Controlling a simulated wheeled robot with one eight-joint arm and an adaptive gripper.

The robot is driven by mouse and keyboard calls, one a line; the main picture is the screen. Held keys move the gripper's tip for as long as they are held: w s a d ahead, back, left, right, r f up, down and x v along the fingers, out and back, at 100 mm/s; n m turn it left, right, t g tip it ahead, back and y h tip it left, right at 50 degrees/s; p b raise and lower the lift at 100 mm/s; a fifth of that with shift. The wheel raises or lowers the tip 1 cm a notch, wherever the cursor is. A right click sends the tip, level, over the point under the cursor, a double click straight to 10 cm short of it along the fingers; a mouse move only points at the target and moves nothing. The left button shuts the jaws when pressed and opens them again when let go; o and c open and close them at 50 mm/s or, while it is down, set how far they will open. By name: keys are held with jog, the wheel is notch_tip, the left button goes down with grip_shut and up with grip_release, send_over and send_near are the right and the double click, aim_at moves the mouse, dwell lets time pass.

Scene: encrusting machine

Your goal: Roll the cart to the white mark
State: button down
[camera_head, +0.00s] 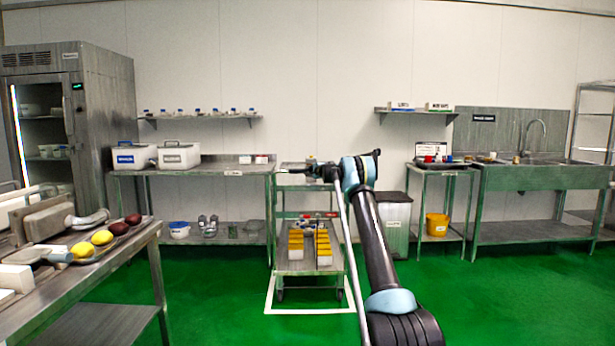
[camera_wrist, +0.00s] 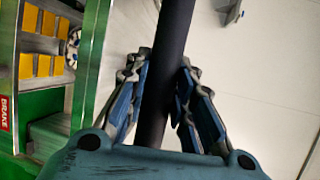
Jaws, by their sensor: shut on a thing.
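The green-framed steel cart (camera_head: 295,268) stands at the centre of the head view, with its far end near the wall. The white mark (camera_head: 310,311) is a rectangular outline on the green floor; its front and side lines show around the cart's base, and its back line is hidden. My gripper (camera_head: 322,172) is at the cart's upper part. In the wrist view my gripper (camera_wrist: 160,75) has its fingers on both sides of a dark bar, apparently the cart's handle (camera_wrist: 155,110), and is shut on it. The cart's frame (camera_wrist: 93,60) shows at left.
Yellow-topped boxes (camera_head: 296,243) sit on the cart's lower shelf. A red BRAKE label (camera_wrist: 6,113) is on the cart. A workbench (camera_head: 200,171) is left of the cart; a grey bin (camera_head: 395,220) is right. A table with food (camera_head: 60,285) stands at front left. The floor in front is clear.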

jog(key=shift+w+d, duration=0.15)
jog(key=shift+d, duration=0.55)
jog(key=c, duration=1.4)
grip_release()
jog(key=shift+d, duration=0.1)
jog(key=shift+o, duration=0.3)
jog(key=shift+a, duration=0.5)
jog(key=shift+s, duration=0.2)
jog(key=v, duration=1.1)
jog(key=shift+s+d, duration=0.2)
jog(key=shift+s, duration=0.1)
jog(key=shift+f, duration=0.1)
